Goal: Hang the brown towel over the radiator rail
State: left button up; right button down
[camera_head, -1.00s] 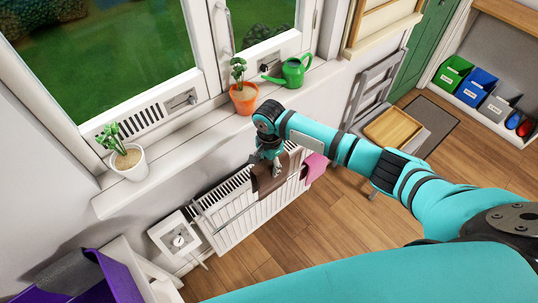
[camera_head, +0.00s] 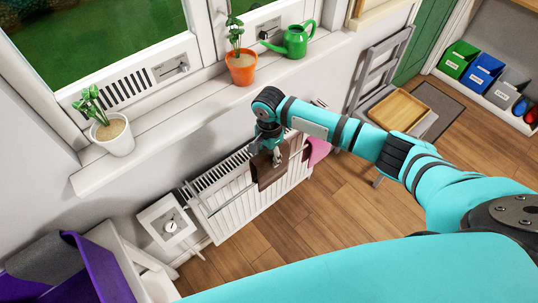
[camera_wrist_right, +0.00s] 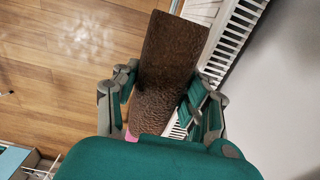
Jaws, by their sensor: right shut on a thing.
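The brown towel (camera_head: 268,172) is at the right half of the white radiator (camera_head: 243,208). It hangs down in front of the radiator's ribs. My right gripper (camera_head: 277,156) is at the towel's top, shut on it. In the right wrist view the towel (camera_wrist_right: 172,70) lies between the fingers of the gripper (camera_wrist_right: 162,98) and spreads away from them. The thin radiator rail (camera_head: 232,199) runs along the radiator's front. The gripper and towel hide part of it, so I cannot tell whether the towel rests on it. My left gripper is not in view.
A pink cloth (camera_head: 318,150) hangs right of the towel. Above is the windowsill (camera_head: 170,125) with two potted plants (camera_head: 241,66) and a green watering can (camera_head: 296,40). A grey folding chair (camera_head: 379,80) stands to the right. The wooden floor (camera_head: 340,210) in front is clear.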

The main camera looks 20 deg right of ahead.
jog(key=shift+f+b, duration=0.8)
jog(key=shift+f, duration=0.15)
notch_tip(320, 180, down, 2)
jog(key=shift+a+f, duration=0.1)
jog(key=shift+f+b, duration=1.35)
jog(key=shift+f, duration=1.9)
jog(key=c, duration=0.6)
grip_release()
jog(key=shift+r, duration=0.15)
notch_tip(320, 180, up, 12)
jog(key=shift+f, duration=0.15)
